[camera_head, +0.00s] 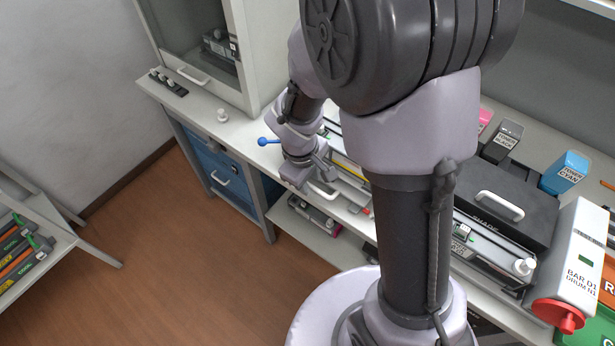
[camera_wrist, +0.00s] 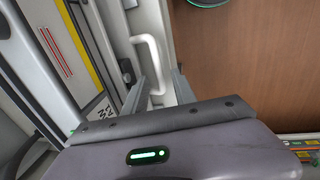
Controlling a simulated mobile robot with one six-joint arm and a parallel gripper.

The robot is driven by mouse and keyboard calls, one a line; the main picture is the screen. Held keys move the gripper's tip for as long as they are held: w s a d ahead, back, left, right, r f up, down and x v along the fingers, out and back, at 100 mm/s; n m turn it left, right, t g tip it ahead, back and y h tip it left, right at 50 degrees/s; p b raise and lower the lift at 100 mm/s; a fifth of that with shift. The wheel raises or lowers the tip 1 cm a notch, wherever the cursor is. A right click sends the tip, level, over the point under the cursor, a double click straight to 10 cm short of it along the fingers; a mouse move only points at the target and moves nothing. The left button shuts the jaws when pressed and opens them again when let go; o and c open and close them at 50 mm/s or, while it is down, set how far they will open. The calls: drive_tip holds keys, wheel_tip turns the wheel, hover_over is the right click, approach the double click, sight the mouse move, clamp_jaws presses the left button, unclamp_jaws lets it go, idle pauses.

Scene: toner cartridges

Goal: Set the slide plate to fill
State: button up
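My gripper (camera_wrist: 158,90) shows in the wrist view with its two fingers apart. A white bar handle (camera_wrist: 150,60) lies ahead of and between the fingers, and I see no contact with it. In the head view my gripper (camera_head: 312,174) hangs at the bench's front edge, close to a pale handle (camera_head: 322,190). Beside it is a light grey bench unit with a yellow stripe (camera_wrist: 84,42), largely hidden by my arm in the head view. I cannot tell which part is the slide plate, nor read any fill mark.
A blue ball-ended lever (camera_head: 263,141) sticks out left of my gripper. A blue drawer cabinet (camera_head: 222,172) stands under the bench. A black lidded box (camera_head: 505,205) and a white drum unit (camera_head: 575,258) with a red knob stand to the right. The wooden floor in front is clear.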

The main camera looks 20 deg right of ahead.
drive_tip(key=shift+f, duration=0.35)
clamp_jaws()
idle(1.2)
